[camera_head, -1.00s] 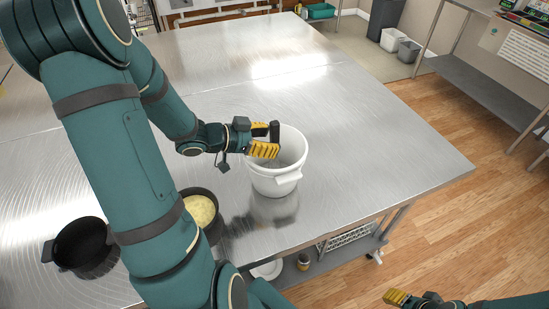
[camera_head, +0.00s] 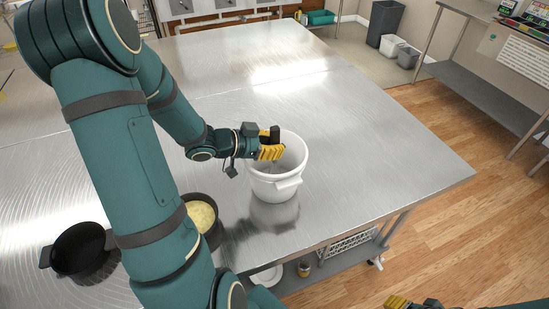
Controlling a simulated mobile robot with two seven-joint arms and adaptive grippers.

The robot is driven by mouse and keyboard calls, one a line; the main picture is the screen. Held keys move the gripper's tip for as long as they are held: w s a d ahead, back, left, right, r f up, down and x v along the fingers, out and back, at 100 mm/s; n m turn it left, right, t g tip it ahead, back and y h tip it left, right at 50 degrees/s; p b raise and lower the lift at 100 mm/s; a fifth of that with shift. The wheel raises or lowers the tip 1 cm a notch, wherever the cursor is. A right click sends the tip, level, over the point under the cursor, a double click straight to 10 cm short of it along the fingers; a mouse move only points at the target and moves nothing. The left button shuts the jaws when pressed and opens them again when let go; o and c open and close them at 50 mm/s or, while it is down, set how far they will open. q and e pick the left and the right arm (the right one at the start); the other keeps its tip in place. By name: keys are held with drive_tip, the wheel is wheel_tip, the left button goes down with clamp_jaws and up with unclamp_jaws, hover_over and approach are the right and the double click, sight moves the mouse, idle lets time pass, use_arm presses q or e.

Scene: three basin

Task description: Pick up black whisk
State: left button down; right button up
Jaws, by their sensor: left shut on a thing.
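A white basin (camera_head: 275,185) with side handles stands on the steel table. The black whisk (camera_head: 275,133) shows only as a short dark handle sticking up at the basin's mouth; its lower part is hidden by my fingers and the basin. My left gripper (camera_head: 269,147), with yellow fingers, reaches in from the left over the basin's rim and is shut on the whisk's handle. My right gripper (camera_head: 397,302) shows only as a yellow fingertip at the bottom edge, away from the table; its opening cannot be made out.
A dark pot with pale yellow contents (camera_head: 203,215) stands left of the basin, partly behind my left arm. An empty black pot (camera_head: 82,248) stands farther left. The steel table (camera_head: 380,130) is clear to the right of the basin.

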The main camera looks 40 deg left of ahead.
use_arm(q)
wheel_tip(320, 180, up, 18)
drive_tip(key=p, duration=0.5)
drive_tip(key=shift+p, duration=0.35)
drive_tip(key=shift+f, duration=0.1)
idle(0.5)
